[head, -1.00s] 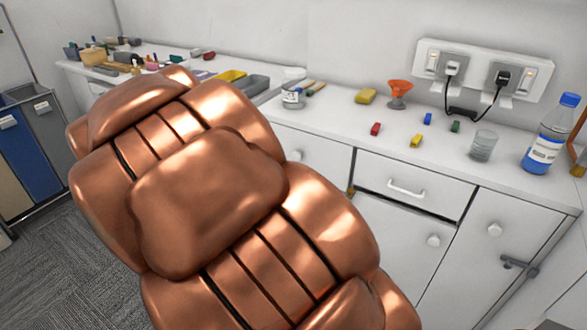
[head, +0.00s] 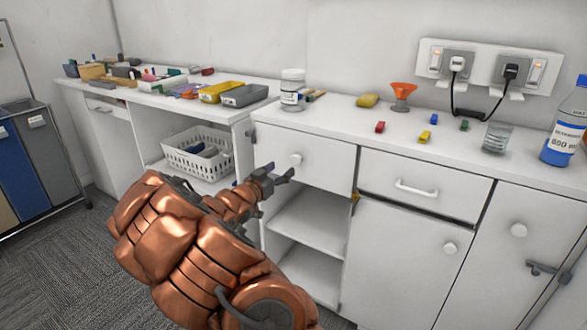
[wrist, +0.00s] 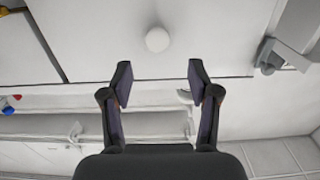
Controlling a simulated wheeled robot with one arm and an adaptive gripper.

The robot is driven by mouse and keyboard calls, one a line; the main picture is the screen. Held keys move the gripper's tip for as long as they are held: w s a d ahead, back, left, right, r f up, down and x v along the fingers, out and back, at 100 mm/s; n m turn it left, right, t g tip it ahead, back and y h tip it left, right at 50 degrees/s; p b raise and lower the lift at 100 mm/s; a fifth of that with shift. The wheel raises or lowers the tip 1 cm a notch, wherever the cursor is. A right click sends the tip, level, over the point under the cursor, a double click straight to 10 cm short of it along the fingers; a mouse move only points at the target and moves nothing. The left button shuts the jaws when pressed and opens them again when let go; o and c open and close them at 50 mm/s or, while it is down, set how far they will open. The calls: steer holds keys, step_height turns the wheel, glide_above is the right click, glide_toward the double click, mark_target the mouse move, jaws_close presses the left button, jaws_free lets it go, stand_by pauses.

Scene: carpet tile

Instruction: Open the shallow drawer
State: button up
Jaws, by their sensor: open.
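Two white fronts sit side by side under the counter edge. The left front (head: 325,175) has a round knob (head: 296,160) and open shelves below it. The right drawer front (head: 450,204) has a bar handle (head: 417,188) and looks shut; a dark line runs under it. Their heights look similar. My gripper (head: 287,174) is open and empty, close to the left front just below its knob. In the wrist view my gripper (wrist: 160,72) has its two fingers spread, with the knob (wrist: 157,39) beyond the tips, not between them.
The counter (head: 340,110) holds a white jar (head: 292,90), an orange funnel (head: 402,96), small blocks, a glass (head: 497,137) and a blue-capped bottle (head: 565,130). A white basket (head: 200,153) stands in an open cabinet at left. A latch (head: 545,270) projects at lower right.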

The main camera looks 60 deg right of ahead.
mark_target(295, 160)
steer(key=shift+d, duration=3.9)
jaws_close()
